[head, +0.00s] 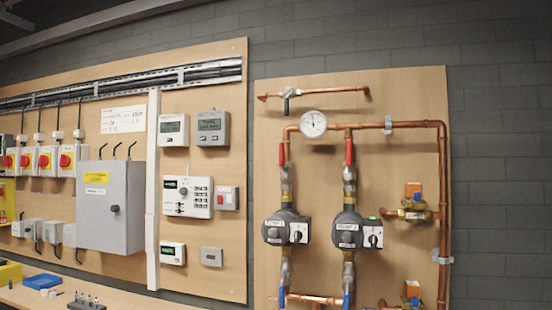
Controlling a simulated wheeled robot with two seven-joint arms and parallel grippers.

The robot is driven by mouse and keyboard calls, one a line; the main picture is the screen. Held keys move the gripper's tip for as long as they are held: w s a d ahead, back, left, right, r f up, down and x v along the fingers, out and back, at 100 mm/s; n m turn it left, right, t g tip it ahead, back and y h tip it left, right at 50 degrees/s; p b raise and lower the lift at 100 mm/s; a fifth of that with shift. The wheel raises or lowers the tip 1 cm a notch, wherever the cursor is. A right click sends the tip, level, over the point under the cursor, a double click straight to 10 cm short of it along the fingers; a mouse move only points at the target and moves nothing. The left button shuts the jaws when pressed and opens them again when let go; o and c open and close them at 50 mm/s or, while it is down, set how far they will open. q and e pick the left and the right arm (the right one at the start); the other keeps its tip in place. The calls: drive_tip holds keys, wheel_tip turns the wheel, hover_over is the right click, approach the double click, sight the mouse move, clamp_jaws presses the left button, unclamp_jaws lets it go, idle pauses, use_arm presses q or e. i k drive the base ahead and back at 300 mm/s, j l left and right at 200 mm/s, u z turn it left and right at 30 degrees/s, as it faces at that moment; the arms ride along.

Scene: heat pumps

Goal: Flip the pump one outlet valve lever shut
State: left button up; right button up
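Two grey pumps are mounted on the right wooden board, a left pump (286,229) and a right pump (350,232). Their labels are too small to read, so I cannot tell which is pump one. Above the left pump is a valve with a red lever (281,154), upright along the pipe. Above the right pump is another red lever (349,152), also upright. Below the pumps, a blue lever (281,298) shows on the left and another blue lever (346,301) on the right, near the bottom edge. Neither of my grippers is in view.
A round gauge (313,124) sits on the copper pipe above the pumps. Brass valves with orange tops (413,191) are on the right. The left board holds a grey cabinet (110,207) and control boxes. A bench (120,295) with a blue tray (42,281) is at lower left.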

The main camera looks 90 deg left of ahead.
sight(284, 176)
drive_tip(key=u, duration=2.45)
